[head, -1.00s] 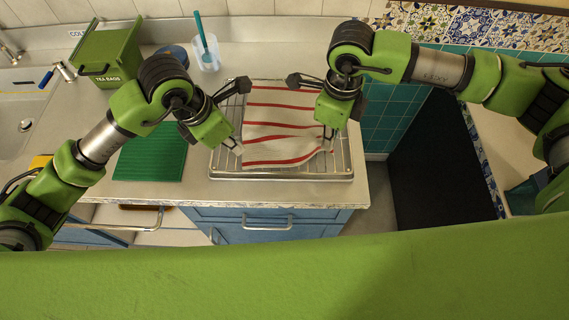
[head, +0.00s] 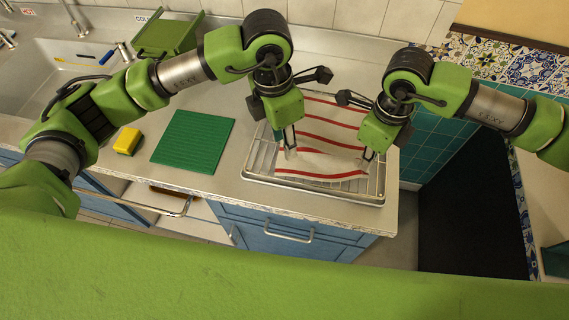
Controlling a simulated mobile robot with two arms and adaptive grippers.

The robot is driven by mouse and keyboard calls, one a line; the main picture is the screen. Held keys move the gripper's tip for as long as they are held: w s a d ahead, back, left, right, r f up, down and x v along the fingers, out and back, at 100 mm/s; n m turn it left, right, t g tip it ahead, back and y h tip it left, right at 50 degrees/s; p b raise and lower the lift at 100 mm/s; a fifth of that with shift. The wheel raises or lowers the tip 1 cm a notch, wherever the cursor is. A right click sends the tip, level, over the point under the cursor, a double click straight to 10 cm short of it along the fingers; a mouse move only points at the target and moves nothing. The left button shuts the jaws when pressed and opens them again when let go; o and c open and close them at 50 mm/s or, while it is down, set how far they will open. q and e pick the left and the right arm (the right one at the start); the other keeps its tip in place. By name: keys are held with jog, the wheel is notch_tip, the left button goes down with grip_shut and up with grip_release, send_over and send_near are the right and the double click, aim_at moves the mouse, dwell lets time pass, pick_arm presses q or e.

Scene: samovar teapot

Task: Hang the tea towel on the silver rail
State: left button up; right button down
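The tea towel (head: 325,133), white with red stripes, lies on the wire rack of a metal tray, its near part rumpled. My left gripper (head: 290,150) points down at the towel's near left part. My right gripper (head: 370,156) points down at its near right edge. Both sets of fingertips are at the cloth, but they are too small to show whether they grip it. The gripper bodies and wrists hide part of the towel. The silver rail (head: 152,208) runs along the counter front at lower left and is bare.
The metal tray (head: 318,192) sits near the counter's right end. A green ribbed mat (head: 193,141) and a yellow sponge (head: 127,141) lie left of it. A green bin (head: 168,35) and a sink (head: 70,60) are further back. A blue drawer (head: 285,233) is below.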

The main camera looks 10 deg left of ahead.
aim_at(282, 166)
pick_arm(q)
jog(key=shift+n+y, duration=0.3)
jog(key=shift+y, duration=0.2)
jog(key=shift+w+a+f, duration=0.1)
jog(key=shift+f, duration=2)
jog(key=shift+a+f, duration=0.1)
jog(key=shift+f, duration=1.95)
jog(key=shift+c, duration=0.6)
jog(key=shift+f, duration=0.1)
grip_shut()
notch_tip(282, 166, up, 5)
jog(key=shift+r, duration=0.1)
jog(key=shift+c, duration=0.9)
grip_release()
